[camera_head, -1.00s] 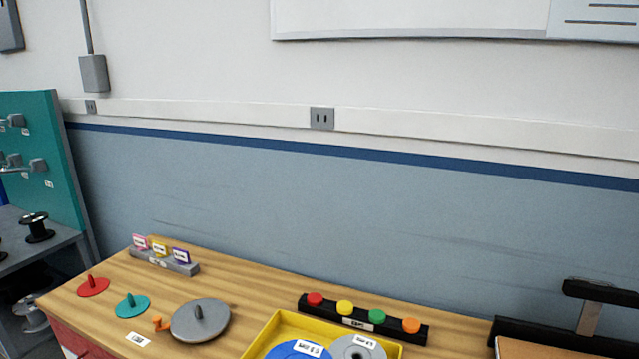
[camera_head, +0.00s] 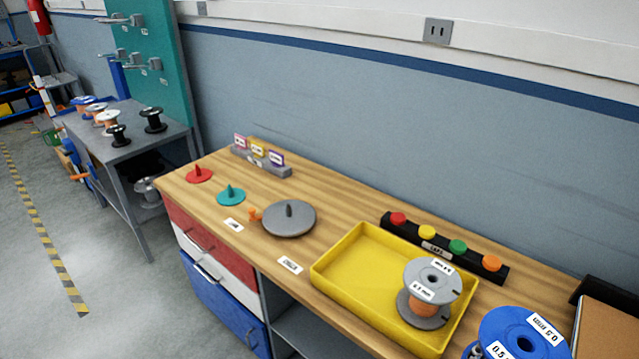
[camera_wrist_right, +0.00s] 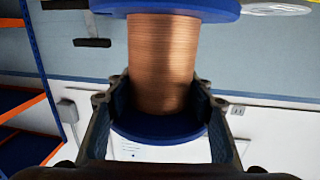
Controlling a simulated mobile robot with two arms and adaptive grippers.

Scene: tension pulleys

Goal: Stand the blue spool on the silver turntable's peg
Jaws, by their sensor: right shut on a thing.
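The blue spool (camera_head: 522,341), with blue flanges and copper wire, shows at the lower right of the head view, to the right of the yellow tray and cut off by the frame's edge. In the right wrist view my right gripper (camera_wrist_right: 161,108) is shut around the copper winding of the blue spool (camera_wrist_right: 163,60), between its two flanges. The silver turntable (camera_head: 289,226), a grey disc with a short upright dark grey peg (camera_head: 289,210), lies on the bench left of the tray. Its peg is bare. My left gripper is not in view.
The yellow tray (camera_head: 345,293) holds a grey-flanged spool (camera_head: 432,275). A rack of coloured caps (camera_head: 440,246) stands behind it. Red (camera_head: 199,176) and teal (camera_head: 231,197) turntables with bare pegs lie farther left. A small orange piece (camera_head: 254,214) touches or nearly touches the silver turntable.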

